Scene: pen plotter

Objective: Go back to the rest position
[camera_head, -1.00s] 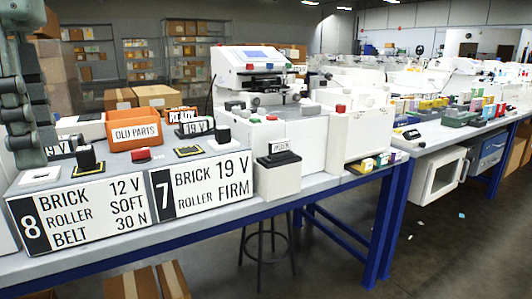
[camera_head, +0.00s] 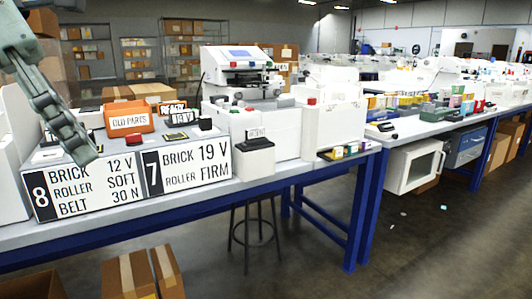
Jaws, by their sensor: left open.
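My left gripper (camera_head: 62,115) comes in from the top left corner, grey-green and slanting down to the right. It is open, and I see nothing held in it. Part of the gripper is cut off by the picture's left edge. My right gripper is not in view.
A grey-topped blue bench (camera_head: 225,200) holds sign board 7 (camera_head: 190,168), an orange OLD PARTS bin (camera_head: 128,120) and a white plotter machine (camera_head: 235,75). A stool (camera_head: 253,235) and cardboard boxes (camera_head: 140,275) stand below.

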